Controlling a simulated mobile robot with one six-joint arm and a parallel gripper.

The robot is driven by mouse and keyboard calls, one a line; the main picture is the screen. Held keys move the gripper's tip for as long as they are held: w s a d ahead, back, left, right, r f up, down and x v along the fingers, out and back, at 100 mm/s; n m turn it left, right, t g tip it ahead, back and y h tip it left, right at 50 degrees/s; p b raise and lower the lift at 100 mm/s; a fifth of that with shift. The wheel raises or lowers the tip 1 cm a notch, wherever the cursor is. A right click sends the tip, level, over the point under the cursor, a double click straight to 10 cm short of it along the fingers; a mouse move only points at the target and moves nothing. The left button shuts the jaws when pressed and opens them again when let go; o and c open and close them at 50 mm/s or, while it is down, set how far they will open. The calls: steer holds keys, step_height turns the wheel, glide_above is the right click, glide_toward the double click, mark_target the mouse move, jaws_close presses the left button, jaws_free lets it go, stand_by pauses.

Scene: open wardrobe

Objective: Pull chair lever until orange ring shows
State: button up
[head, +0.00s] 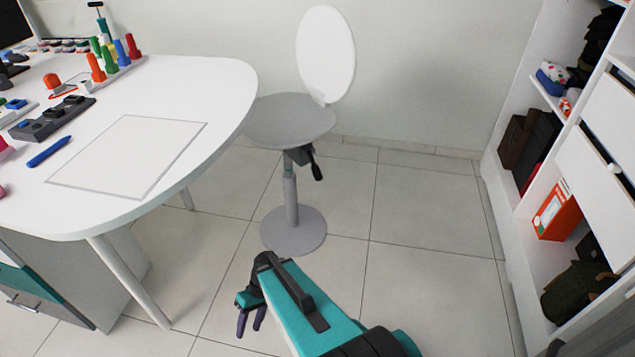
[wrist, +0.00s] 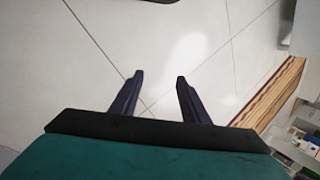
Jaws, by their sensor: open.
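The chair (head: 275,122) stands by the wall beyond the desk, with a grey round seat, a white oval backrest (head: 326,52) and a round grey base. Its lever (head: 316,170) is dark and hangs down at the right under the seat. No orange ring shows on the lever or the column (head: 290,202). My gripper (head: 250,334) is in front of the chair, nearer to me, pointing down at the floor and apart from the lever. In the wrist view my gripper (wrist: 158,74) is open, with only floor tiles between its fingers. The lever is not in the wrist view.
A white desk (head: 215,75) with a blue pen, a sheet outline and several coloured items stands at the left. An open wardrobe (head: 545,165) with shelves and drawers stands at the right.

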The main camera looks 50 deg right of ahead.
steer(key=w+d+r+t+y+b, duration=0.1)
steer(key=w+d+t+b, duration=0.45)
steer(key=w+d, duration=0.45)
steer(key=t+h+b, duration=0.7)
steer(key=t+b, duration=0.6)
steer(key=b, duration=0.2)
glide_toward(320, 175)
steer(key=shift+s+f, duration=0.2)
steer(key=shift+s, duration=0.95)
steer(key=shift+w, duration=0.1)
steer(key=w+b, duration=0.2)
steer(key=w, duration=1.1)
steer(key=shift+w+b, duration=0.3)
steer(key=shift+b, duration=0.05)
jaws_close()
